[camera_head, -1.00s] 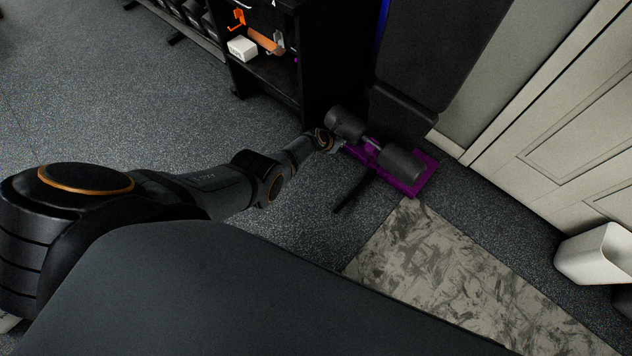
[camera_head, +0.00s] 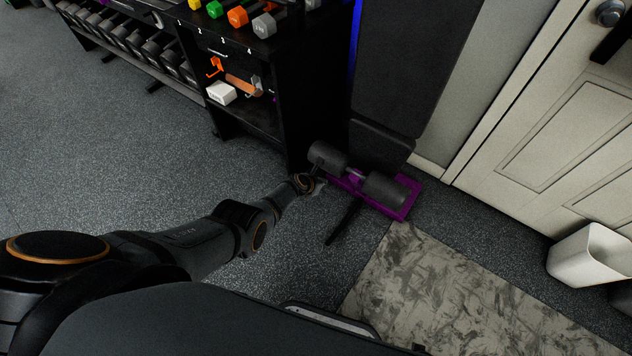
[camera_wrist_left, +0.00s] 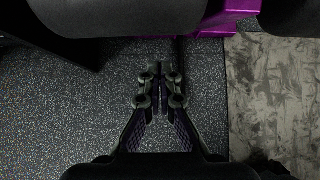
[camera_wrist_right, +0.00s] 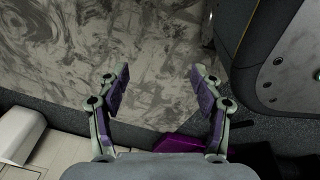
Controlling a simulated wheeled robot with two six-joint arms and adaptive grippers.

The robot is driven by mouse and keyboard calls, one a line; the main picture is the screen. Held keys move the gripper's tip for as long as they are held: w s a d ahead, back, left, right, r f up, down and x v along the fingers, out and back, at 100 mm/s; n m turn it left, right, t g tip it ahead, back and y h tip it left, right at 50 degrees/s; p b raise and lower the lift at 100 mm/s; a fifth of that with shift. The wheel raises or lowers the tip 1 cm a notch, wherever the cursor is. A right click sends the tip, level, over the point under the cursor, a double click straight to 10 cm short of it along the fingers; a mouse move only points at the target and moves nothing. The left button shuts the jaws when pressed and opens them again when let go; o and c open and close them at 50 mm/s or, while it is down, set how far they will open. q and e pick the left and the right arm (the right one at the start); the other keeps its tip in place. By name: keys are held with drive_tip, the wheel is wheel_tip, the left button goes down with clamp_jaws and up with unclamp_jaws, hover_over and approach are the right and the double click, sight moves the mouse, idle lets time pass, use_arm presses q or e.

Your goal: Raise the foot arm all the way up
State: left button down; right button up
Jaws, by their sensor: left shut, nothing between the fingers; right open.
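The foot arm shows in the head view as a dark bar with two thick foam rollers, the left roller (camera_head: 328,158) and the right roller (camera_head: 384,190), low over a purple base frame (camera_head: 409,202). The rollers also fill the top of the left wrist view (camera_wrist_left: 90,15), with purple metal (camera_wrist_left: 215,25) behind. My left gripper (camera_head: 318,187) is just below the left roller in the head view. Its fingers (camera_wrist_left: 160,72) are closed together and empty; contact with the foot arm cannot be told. My right gripper (camera_wrist_right: 160,78) is open and empty above the floor.
A black bench pad (camera_head: 410,65) rises behind the rollers. A black shelf (camera_head: 290,100) with dumbbells stands to the left. A thin dark bar (camera_head: 343,222) lies near the floor. A patterned mat (camera_head: 440,300), white bin (camera_head: 588,255) and door (camera_head: 570,130) are at right. Open floor lies left.

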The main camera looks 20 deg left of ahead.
use_arm(q)
wheel_tip(320, 180, up, 10)
drive_tip(key=p, duration=0.9)
drive_tip(key=shift+s+a+f, duration=0.25)
drive_tip(key=shift+s+a, duration=0.1)
use_arm(e)
drive_tip(key=s+r, duration=0.6)
drive_tip(key=r, duration=0.1)
drive_tip(key=shift+s, duration=0.35)
drive_tip(key=shift+a, duration=0.1)
